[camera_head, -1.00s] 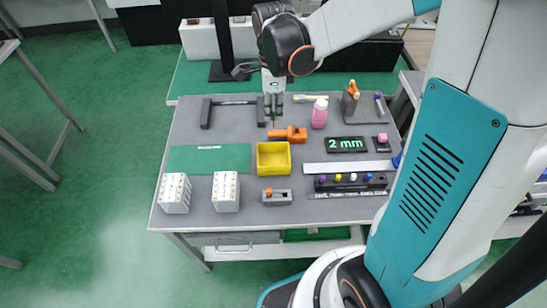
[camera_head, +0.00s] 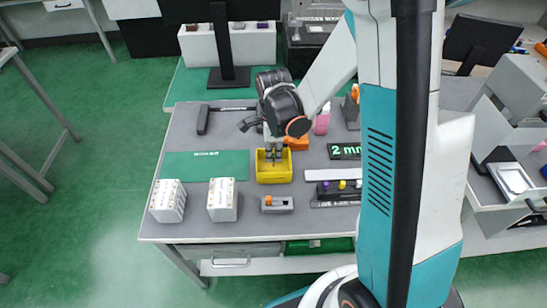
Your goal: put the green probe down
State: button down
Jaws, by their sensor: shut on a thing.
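My gripper (camera_head: 273,151) is over the yellow bin (camera_head: 274,177), with its fingertips at the bin's back part. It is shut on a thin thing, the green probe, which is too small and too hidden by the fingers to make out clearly. I cannot tell whether the probe touches the bin.
An orange tool (camera_head: 297,143) lies just behind the bin. A green mat (camera_head: 205,165) and two white blocks (camera_head: 168,200) (camera_head: 222,199) are to the left. A grey lever fixture (camera_head: 277,204) stands in front. My arm hides the table's right part.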

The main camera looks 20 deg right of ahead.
jog(key=shift+f, duration=0.85)
jog(key=shift+f+b, duration=0.25)
jog(key=shift+b, duration=0.1)
jog(key=c, duration=1.6)
grip_release()
jog(key=shift+r, duration=0.1)
jog(key=shift+c, duration=0.2)
jog(key=shift+r, duration=0.1)
